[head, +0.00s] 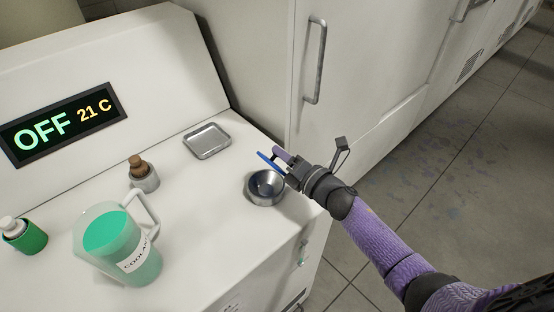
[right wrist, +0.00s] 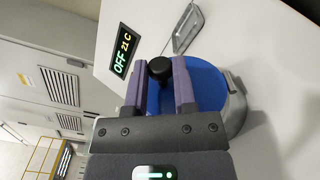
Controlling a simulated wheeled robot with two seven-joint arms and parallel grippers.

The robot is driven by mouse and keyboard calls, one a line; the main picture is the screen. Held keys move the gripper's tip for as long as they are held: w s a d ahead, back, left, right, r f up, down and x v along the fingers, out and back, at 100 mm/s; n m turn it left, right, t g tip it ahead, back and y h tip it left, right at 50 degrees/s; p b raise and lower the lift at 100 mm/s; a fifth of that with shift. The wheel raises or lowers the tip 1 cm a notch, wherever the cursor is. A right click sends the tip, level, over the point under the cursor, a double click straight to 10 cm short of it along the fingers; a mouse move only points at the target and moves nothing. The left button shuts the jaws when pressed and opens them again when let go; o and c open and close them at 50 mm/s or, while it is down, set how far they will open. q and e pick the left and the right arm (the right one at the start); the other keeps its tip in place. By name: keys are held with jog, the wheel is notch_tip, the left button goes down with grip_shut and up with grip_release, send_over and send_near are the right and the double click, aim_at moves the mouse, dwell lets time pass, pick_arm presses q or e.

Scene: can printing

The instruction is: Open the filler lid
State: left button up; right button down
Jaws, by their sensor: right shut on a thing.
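The filler lid is a blue disc (head: 266,159) with a black knob (right wrist: 160,69). My right gripper (head: 283,163) is shut on the knob. In the head view the lid stands tilted on edge at the upper right of the metal filler cup (head: 264,199), whose round opening shows. In the right wrist view the lid (right wrist: 207,85) lies behind the purple fingers, with the metal filler rim (right wrist: 236,108) to its right. I cannot tell whether the lid touches the rim. My left gripper is in neither view.
A jug of green coolant (head: 135,262), a small brown-topped bottle in a metal holder (head: 146,182) and a green bottle (head: 30,240) stand to the left. An empty metal tray (head: 207,141) lies behind the filler. The display (head: 65,122) reads OFF, 21 C. A white cabinet (head: 375,70) stands beyond.

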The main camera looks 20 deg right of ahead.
jog(key=d+m, duration=0.1)
jog(key=m, duration=0.1)
jog(key=w+d+m+b, duration=0.1)
jog(key=d+m, duration=0.1)
jog(key=m, duration=0.1)
jog(key=d+f+m, duration=0.1)
jog(key=m, duration=0.1)
jog(key=shift+w+d, duration=0.35)
jog(key=shift+m, duration=0.3)
